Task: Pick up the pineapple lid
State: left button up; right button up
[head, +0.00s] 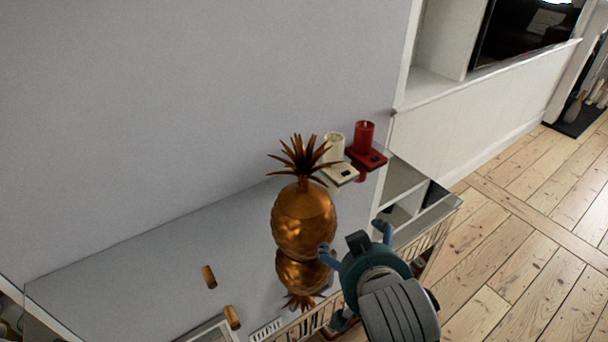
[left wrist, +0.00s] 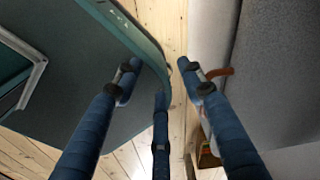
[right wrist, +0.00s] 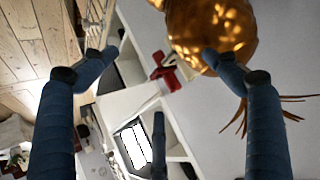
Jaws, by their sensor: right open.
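The golden pineapple (head: 304,222) stands upright on a glossy grey top, which mirrors it below. Its lid with the spiky brown leaf crown (head: 301,157) is on it. In the right wrist view, the pineapple's shiny body (right wrist: 212,25) is at the top and its leaves (right wrist: 270,110) are at the right, partly behind a finger. My right gripper (head: 354,240) is open and empty, low on the right of the pineapple body and below the crown; contact cannot be told. My left gripper (left wrist: 160,70) is open and empty, away from the pineapple; it shows only in the left wrist view.
A cream candle (head: 334,147) and a red candle (head: 363,137) stand behind and right of the crown. Two small brown cylinders (head: 209,276) (head: 232,317) lie left of the pineapple. The wall rises behind the grey top (head: 130,265). White shelving (head: 405,185) stands at right.

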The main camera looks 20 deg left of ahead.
aim_at(304, 164)
jog(key=a+r+t, duration=0.1)
jog(key=a+r, duration=0.2)
jog(key=r, duration=0.2)
jog(key=w+a+r+n+t+y, duration=0.1)
jog(key=a+r, duration=0.3)
jog(key=a+r+t, duration=0.2)
jog(key=a+r, duration=0.2)
jog(key=r, duration=0.1)
jog(key=shift+w+a+r+y, duration=0.15)
jog(key=shift+w+r+y, duration=0.15)
jog(key=shift+w, duration=0.05)
jog(key=p+x, duration=0.1)
jog(key=x, duration=0.3)
jog(key=shift+w+a, duration=0.15)
jog(key=shift+w, duration=0.2)
jog(key=p+x, duration=0.2)
jog(key=x, duration=0.2)
jog(key=shift+w+a, duration=0.15)
jog(key=shift+w, duration=0.25)
jog(key=shift+w+a+f, duration=0.15)
jog(key=shift+w+f, duration=0.05)
jog(key=shift+w, duration=0.25)
pick_arm(q)
jog(key=r, duration=0.3)
jog(key=shift+w, duration=0.3)
pick_arm(e)
jog(key=shift+s, duration=0.1)
grip_shut()
